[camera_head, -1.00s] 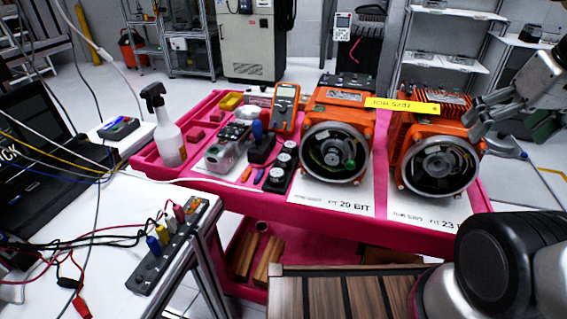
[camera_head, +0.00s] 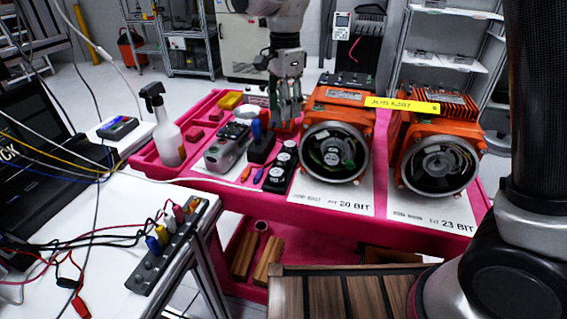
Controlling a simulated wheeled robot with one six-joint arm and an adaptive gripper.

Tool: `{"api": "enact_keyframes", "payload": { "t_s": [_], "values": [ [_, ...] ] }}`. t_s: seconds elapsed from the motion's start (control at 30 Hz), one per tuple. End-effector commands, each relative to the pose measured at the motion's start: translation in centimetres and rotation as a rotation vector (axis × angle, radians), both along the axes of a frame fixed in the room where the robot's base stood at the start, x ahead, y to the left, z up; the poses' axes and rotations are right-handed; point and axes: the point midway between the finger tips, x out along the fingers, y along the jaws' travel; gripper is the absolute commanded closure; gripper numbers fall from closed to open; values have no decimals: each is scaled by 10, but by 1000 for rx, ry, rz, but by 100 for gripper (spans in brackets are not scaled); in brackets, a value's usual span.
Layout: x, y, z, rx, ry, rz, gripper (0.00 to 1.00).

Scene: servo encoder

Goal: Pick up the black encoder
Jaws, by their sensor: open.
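Several round black parts with pale tops, which look like encoders, sit in a row on a black holder (camera_head: 279,167) on the pink cart, left of the left orange motor. I cannot tell which one is the black encoder. My gripper (camera_head: 287,118) points down over the back of the cart, just above and behind this row, and is open with nothing seen between its fingers. It hides most of the orange multimeter. The left orange motor (camera_head: 335,150) has a sheet reading 20 BIT, and the right orange motor (camera_head: 437,165) one reading 23 BIT.
A spray bottle (camera_head: 163,125), a grey device (camera_head: 227,150) and small screwdrivers (camera_head: 258,175) are left of the row. A yellow job tag (camera_head: 402,105) spans the motors. A white table (camera_head: 110,235) with cables stands front left.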

Motion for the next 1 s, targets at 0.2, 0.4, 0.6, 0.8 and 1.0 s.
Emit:
{"api": "enact_keyframes", "payload": {
  "t_s": [0.2,0.4,0.6,0.8,1.0],
  "values": [
    [0,5,-9,-4,3,-18,56],
    [0,4,-50,-7,5,-17,56],
    [0,4,-91,-6,4,-17,56],
    [0,4,-108,-3,2,-17,56],
    [-1,3,-136,-6,4,-17,56]
  ]
}}
